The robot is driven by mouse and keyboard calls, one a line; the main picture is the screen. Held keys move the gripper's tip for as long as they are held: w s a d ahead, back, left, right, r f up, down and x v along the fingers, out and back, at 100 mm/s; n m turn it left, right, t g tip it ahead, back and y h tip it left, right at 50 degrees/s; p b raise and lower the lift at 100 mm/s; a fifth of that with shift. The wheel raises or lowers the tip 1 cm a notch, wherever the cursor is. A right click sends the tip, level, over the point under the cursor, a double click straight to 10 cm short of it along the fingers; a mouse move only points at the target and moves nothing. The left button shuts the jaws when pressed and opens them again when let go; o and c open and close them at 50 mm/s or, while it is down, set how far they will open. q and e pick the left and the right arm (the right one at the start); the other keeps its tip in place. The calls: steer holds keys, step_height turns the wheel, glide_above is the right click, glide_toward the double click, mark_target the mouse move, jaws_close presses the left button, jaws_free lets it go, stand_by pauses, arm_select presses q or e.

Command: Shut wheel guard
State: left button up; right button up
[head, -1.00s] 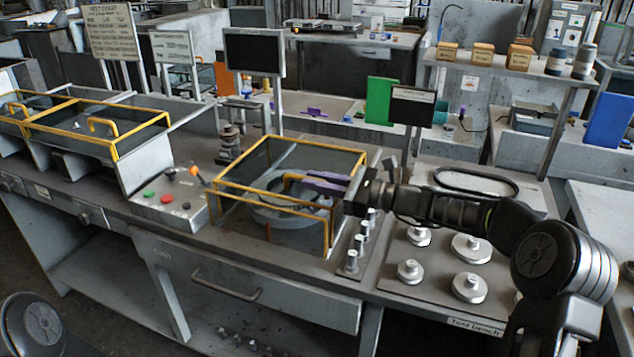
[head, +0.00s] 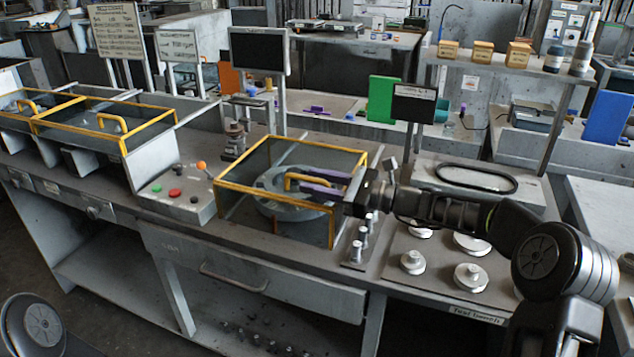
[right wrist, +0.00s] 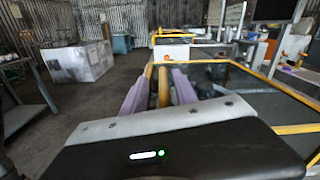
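The wheel guard (head: 237,188) is a yellow-framed box with clear dark panels on the bench. Its lid looks level on top, but I cannot tell whether its edge fully meets the frame. A grey round wheel (head: 280,208) shows inside. The yellow handle (head: 291,183) also shows in the right wrist view (right wrist: 163,88). My right gripper (head: 302,179) has purple fingers spread on either side of the handle, with a gap visible. In the right wrist view the gripper (right wrist: 162,80) looks open around it. My left gripper is outside the view.
A control box (head: 176,195) with coloured buttons and an orange-tipped lever stands left of the guard. Metal knobs (head: 357,250) and round weights (head: 471,276) sit to its right. A dark screen (head: 258,50) stands behind. Other yellow-framed covers (head: 90,118) are at left.

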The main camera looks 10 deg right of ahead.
steer(key=shift+d, duration=0.1)
steer(key=shift+b+v, duration=0.65)
steer(key=shift+v, duration=3.15)
steer(key=shift+s, duration=0.1)
